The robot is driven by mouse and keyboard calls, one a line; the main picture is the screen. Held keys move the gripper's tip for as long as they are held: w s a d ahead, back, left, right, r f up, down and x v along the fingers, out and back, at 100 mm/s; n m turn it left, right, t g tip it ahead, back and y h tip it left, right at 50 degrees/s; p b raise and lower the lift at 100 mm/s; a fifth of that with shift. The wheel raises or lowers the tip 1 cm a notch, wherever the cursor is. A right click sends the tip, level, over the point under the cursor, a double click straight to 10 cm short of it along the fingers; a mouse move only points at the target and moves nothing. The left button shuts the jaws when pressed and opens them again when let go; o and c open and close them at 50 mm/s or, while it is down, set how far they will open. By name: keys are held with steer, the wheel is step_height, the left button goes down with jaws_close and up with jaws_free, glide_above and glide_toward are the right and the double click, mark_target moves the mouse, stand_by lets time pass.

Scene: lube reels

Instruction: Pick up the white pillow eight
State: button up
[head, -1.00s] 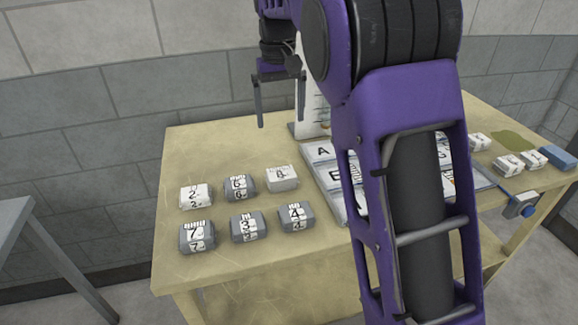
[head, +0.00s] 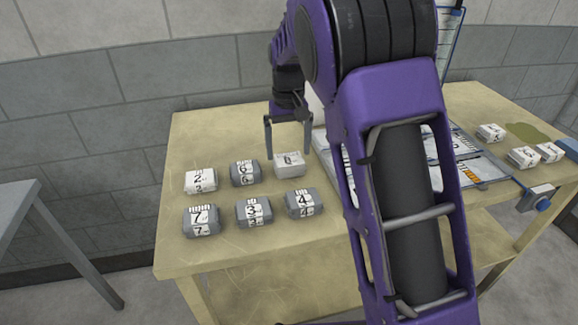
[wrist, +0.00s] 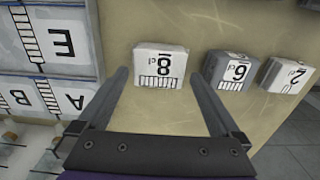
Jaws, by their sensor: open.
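The white pillow eight (head: 289,165) lies on the table at the right end of the back row of blocks. In the wrist view the white pillow eight (wrist: 161,66) shows its number upside down, ahead of the fingertips and between their lines. My gripper (head: 288,149) is open and empty, with its fingers pointing down above and just behind the pillow. In the wrist view my gripper (wrist: 160,78) has its two fingers spread wide apart. It does not appear to touch the pillow.
Grey pillow six (head: 245,173) and white pillow two (head: 201,181) lie left of the eight. Grey pillows seven (head: 203,221), three (head: 253,212) and four (head: 300,204) form the front row. A lettered board (wrist: 50,45) lies beside the eight. The table's (head: 190,135) back left is clear.

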mark_target(289, 158)
step_height(289, 158, down, 4)
steer(key=shift+r, duration=0.1)
steer(key=c, duration=1.1)
